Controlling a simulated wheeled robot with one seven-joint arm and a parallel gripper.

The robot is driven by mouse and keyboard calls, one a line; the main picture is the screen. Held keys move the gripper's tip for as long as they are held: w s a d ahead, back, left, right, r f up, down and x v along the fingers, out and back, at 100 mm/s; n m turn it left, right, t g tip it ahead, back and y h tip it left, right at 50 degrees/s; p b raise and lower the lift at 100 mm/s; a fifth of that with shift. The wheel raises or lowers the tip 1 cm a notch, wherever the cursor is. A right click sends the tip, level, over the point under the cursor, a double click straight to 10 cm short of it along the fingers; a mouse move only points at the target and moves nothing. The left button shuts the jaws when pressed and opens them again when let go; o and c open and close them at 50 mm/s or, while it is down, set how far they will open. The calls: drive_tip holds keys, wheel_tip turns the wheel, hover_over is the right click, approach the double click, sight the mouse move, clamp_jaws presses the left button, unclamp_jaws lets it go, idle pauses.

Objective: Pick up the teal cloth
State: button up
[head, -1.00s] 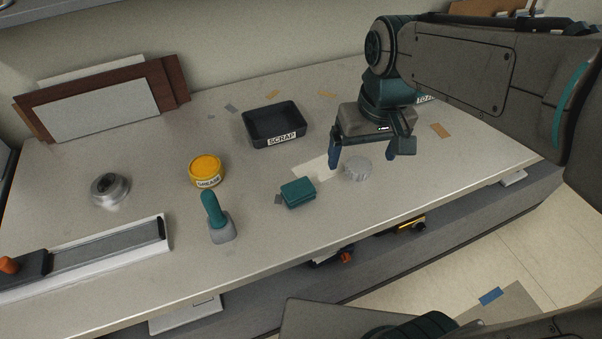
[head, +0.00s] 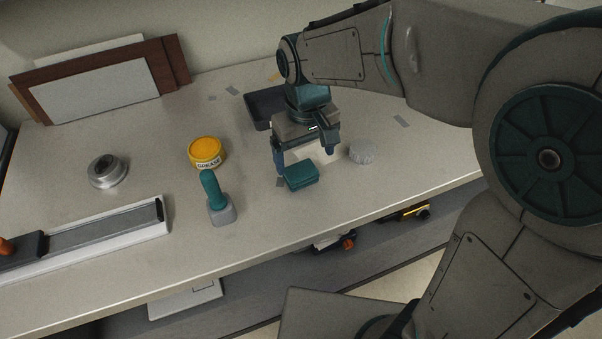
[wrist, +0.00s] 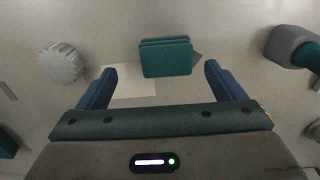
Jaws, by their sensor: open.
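The teal cloth (head: 301,176) is a small folded block lying on the workbench, near the middle of the head view. In the wrist view the cloth (wrist: 166,57) lies just beyond the fingertips, between their lines and nearer the right finger. My gripper (head: 304,160) is open and empty, with its two blue fingers pointing down behind and above the cloth. The fingers (wrist: 160,68) show wide apart in the wrist view, and neither appears to touch the cloth.
A grey knurled cap (head: 362,151) stands right of the cloth. A teal-handled tool (head: 214,198) and a yellow grease tin (head: 207,152) stand to its left. A dark tray (head: 262,108) is partly hidden behind my gripper. The bench between cloth and front edge is clear.

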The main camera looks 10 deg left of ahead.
sight(301, 169)
drive_tip(key=shift+a+f, duration=0.25)
drive_tip(key=shift+f, duration=1.15)
drive_tip(key=shift+a+f, duration=0.2)
drive_tip(key=shift+f, duration=1.15)
drive_tip(key=c, duration=1.1)
